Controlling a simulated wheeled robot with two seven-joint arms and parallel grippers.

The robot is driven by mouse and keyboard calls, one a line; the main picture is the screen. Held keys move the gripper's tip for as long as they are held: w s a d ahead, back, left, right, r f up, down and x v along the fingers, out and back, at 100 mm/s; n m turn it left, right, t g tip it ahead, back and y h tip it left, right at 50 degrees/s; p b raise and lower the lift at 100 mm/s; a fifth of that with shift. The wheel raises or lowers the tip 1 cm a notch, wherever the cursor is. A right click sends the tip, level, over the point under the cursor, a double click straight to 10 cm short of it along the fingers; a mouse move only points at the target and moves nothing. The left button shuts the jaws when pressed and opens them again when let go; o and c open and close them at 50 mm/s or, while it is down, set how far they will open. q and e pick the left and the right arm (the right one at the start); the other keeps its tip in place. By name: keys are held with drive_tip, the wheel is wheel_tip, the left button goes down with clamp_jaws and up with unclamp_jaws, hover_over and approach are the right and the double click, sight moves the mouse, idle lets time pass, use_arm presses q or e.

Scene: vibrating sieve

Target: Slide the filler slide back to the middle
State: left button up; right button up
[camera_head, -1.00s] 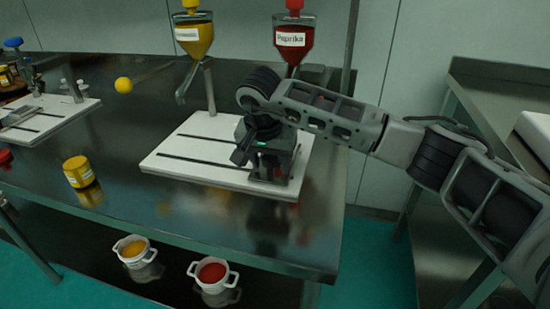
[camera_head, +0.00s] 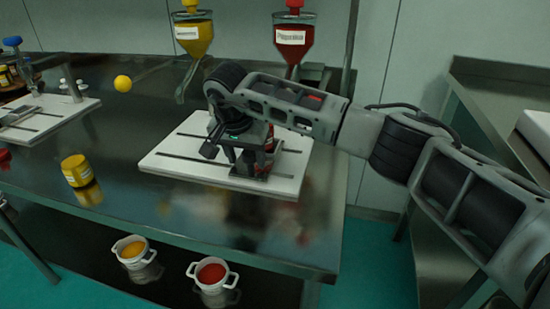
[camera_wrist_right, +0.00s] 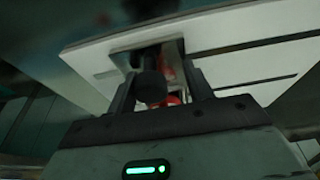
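The white filler board (camera_head: 180,172) with dark slots lies on the steel table. The filler slide (camera_head: 272,178), a small metal carriage, stands at the board's right end, partly hidden by my right gripper. A red jar or part shows at it. My right gripper (camera_head: 240,155) is over the carriage, pointing down. In the right wrist view, the fingers of my right gripper (camera_wrist_right: 162,90) stand apart on either side of a dark round knob (camera_wrist_right: 151,86), with red behind it. I see no clear contact with the knob. My left gripper is not in view.
A yellow funnel (camera_head: 193,38) and a red funnel (camera_head: 293,38) hang above the board. A yellow jar (camera_head: 76,171) stands on the table to the left. White pots with yellow (camera_head: 133,251) and red (camera_head: 212,273) contents stand below.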

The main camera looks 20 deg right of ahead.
drive_tip(key=shift+w+a+b, duration=0.25)
drive_tip(key=shift+w+a, duration=0.45)
drive_tip(key=shift+a, duration=0.4)
drive_tip(key=shift+w+a+b, duration=0.25)
drive_tip(key=shift+w+a, duration=0.5)
drive_tip(key=shift+a, duration=0.35)
drive_tip(key=shift+w+a+b, duration=0.25)
drive_tip(key=shift+w+a, duration=0.45)
drive_tip(key=shift+a, duration=0.4)
drive_tip(key=shift+d, duration=0.1)
drive_tip(key=o, duration=1.1)
